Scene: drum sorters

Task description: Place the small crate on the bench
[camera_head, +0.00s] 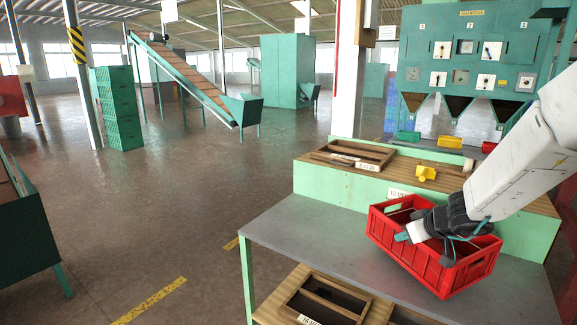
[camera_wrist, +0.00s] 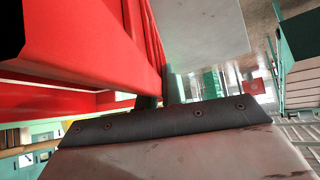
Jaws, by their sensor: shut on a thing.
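The small crate (camera_head: 468,268) is red plastic with slotted walls. In the head view it is at the right, over the grey top of the bench (camera_head: 310,237), and looks tilted. I cannot tell whether its underside touches the bench. My gripper (camera_head: 410,234) is shut on the crate's wall at its near left side. In the wrist view the red crate wall (camera_wrist: 80,45) fills the upper left, close to my gripper (camera_wrist: 155,103). The hold on the rim is partly hidden by the arm and wrist.
A raised green and wood shelf (camera_head: 325,183) at the back of the bench bears a wooden tray (camera_head: 350,153) and a yellow object (camera_head: 426,173). Another wooden tray (camera_head: 325,299) lies below the bench top. The bench top is clear left of the crate. A green sorter machine (camera_head: 470,60) stands behind.

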